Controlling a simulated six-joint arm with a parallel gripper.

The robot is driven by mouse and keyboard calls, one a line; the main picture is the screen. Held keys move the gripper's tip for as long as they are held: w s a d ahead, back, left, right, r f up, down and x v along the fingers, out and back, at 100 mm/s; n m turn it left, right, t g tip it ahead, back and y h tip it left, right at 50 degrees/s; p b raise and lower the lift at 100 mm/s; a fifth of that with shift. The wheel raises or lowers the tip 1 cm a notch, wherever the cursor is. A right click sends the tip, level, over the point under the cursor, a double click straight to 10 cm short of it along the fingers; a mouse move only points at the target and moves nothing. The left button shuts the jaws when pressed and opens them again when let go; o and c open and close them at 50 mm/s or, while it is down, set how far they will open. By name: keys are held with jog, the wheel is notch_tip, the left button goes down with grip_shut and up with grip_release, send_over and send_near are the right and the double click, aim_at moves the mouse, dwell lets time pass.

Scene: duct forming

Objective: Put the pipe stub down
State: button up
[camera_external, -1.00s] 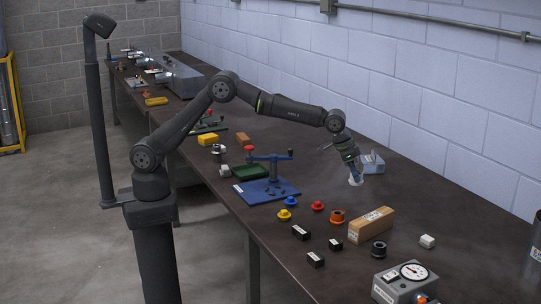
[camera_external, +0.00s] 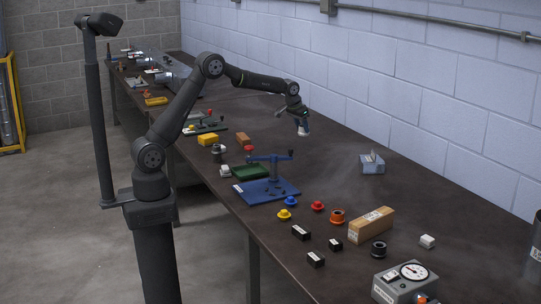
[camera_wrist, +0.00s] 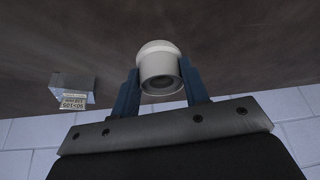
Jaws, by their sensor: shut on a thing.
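My gripper (camera_external: 302,122) is above the far half of the dark bench in the external view, shut on the pipe stub. The pipe stub (camera_wrist: 159,66) is a white, short hollow cylinder, held between the two blue fingers in the wrist view, with its round opening showing. In the external view the stub (camera_external: 303,131) is a small pale shape at the fingertips. I cannot tell whether it touches the bench.
A grey-blue box (camera_external: 372,165) stands near the wall; it also shows with labels in the wrist view (camera_wrist: 74,86). The bench around the gripper is clear.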

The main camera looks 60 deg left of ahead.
jog(key=s+a+n+y, duration=0.15)
jog(key=s+a, duration=0.35)
jog(key=a, duration=0.6)
jog(key=s+a+n, duration=0.2)
jog(key=s+a, duration=0.3)
jog(key=a, duration=0.5)
jog(key=s+a+n+y, duration=0.15)
jog(key=s+a, duration=0.35)
jog(key=a, duration=0.6)
jog(key=shift+g+h, duration=0.4)
jog(key=shift+h, duration=0.2)
jog(key=a+f, duration=0.2)
jog(key=a, duration=0.1)
jog(key=s+a+f, duration=0.1)
jog(key=a+f, duration=0.1)
jog(key=a, duration=0.1)
jog(key=s+a+f, duration=0.1)
jog(key=a+f, duration=0.1)
jog(key=a, duration=0.2)
jog(key=shift+s+a+f, duration=0.1)
jog(key=shift+s+f, duration=0.05)
jog(key=shift+f, duration=0.25)
jog(key=shift+a+f, duration=0.3)
jog(key=shift+f, duration=1.85)
jog(key=shift+f, duration=0.1)
jog(key=shift+f, duration=0.1)
jog(key=o, duration=1)
